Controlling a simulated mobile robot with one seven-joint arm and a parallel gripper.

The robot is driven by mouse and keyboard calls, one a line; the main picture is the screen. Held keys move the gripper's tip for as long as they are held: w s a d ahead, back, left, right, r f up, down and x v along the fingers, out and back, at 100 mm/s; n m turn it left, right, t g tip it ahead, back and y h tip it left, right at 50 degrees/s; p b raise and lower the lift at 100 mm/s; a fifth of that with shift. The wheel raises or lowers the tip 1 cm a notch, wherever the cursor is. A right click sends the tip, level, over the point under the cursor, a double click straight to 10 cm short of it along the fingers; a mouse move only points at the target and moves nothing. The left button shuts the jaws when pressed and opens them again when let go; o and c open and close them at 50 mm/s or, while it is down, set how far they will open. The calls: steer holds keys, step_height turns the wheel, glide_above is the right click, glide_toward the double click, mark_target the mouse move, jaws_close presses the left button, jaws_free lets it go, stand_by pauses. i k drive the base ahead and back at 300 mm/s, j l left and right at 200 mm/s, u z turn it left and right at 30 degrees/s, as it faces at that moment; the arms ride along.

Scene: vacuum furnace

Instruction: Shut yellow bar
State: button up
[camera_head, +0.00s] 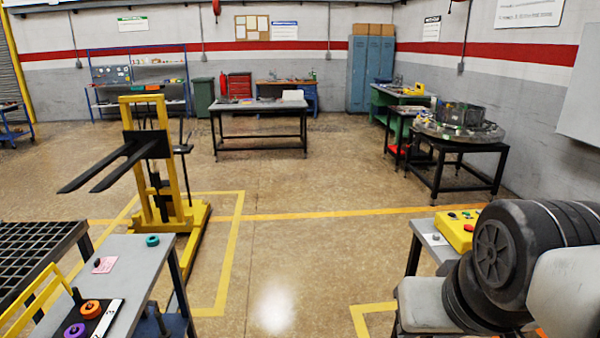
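A yellow bar frame (32,299) shows at the lower left edge. It slants up to the right between the dark slatted rack and the grey table, and its left part is cut off by the picture edge. I cannot tell whether it is open or shut. Another yellow upright frame belongs to the pallet stacker (188,217), which stands beyond the grey table with its dark forks pointing left. Dark, rounded parts of what looks like my own arm fill the lower right. My gripper is not in view.
The grey table (135,262) at lower left holds coloured rings and a pink card (105,264). A yellow control box (457,229) with a red button stands at right. A bench (258,105) and a round fixture (458,128) are farther back. The middle floor is clear.

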mark_target(18, 298)
steer(key=i+u, duration=0.35)
steer(key=i+l+u, duration=0.1)
steer(key=i+u, duration=0.2)
steer(key=i, duration=0.25)
steer(key=i+l+u, duration=0.2)
steer(key=i+u, duration=0.45)
steer(key=u, duration=0.15)
steer(key=i+l+u, duration=0.25)
steer(key=u, duration=0.2)
steer(key=i+l+u, duration=0.25)
steer(key=u, duration=0.2)
steer(key=i+u, duration=0.45)
steer(key=i, duration=0.15)
